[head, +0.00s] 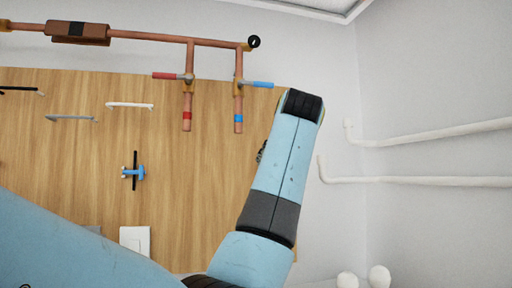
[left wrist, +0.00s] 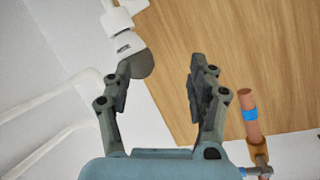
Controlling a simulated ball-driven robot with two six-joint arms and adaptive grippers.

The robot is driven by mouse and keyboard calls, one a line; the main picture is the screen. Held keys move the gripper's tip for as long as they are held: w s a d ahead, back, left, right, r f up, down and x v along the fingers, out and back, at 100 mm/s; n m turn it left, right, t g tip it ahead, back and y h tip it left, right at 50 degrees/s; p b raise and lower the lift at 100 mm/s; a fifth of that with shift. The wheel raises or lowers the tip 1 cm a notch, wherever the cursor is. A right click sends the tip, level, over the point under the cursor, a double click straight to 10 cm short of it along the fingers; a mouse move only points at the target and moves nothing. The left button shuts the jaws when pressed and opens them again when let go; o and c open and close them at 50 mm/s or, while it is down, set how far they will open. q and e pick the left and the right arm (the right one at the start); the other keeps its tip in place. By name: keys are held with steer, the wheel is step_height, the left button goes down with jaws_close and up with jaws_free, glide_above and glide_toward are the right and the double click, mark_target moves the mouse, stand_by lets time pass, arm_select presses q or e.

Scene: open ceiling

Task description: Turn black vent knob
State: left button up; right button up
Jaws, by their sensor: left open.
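A round black knob (head: 254,42) sits at the right end of the horizontal copper pipe in the head view. In the left wrist view a dark grey disc (left wrist: 141,65) on a white fitting (left wrist: 124,35) lies beside the left finger's tip; I cannot tell which of the two is the vent knob. My left gripper (left wrist: 161,70) is open, with nothing seen held between its fingers. In the head view my left arm hides most of the gripper. My right gripper is not in view.
A wooden board (head: 75,190) carries several handles and a blue valve (head: 134,172). Copper pipes with a red lever (head: 165,76) and a blue lever (head: 260,85) run above it. White pipes (head: 430,134) line the right wall. A blue-banded copper pipe (left wrist: 248,113) is right of my gripper.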

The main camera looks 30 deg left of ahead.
arm_select(q)
step_height(320, 180, up, 19)
steer(key=n+t+y, duration=0.1)
steer(key=y, duration=0.1)
steer(key=n+y, duration=0.2)
steer(key=y, duration=0.1)
glide_toward(255, 40)
steer(key=p+x, duration=0.3)
steer(key=x, duration=0.5)
steer(key=shift+a, duration=0.15)
steer(key=shift+w+a+f, duration=0.1)
steer(key=shift+w+a, duration=0.35)
steer(key=c, duration=1.2)
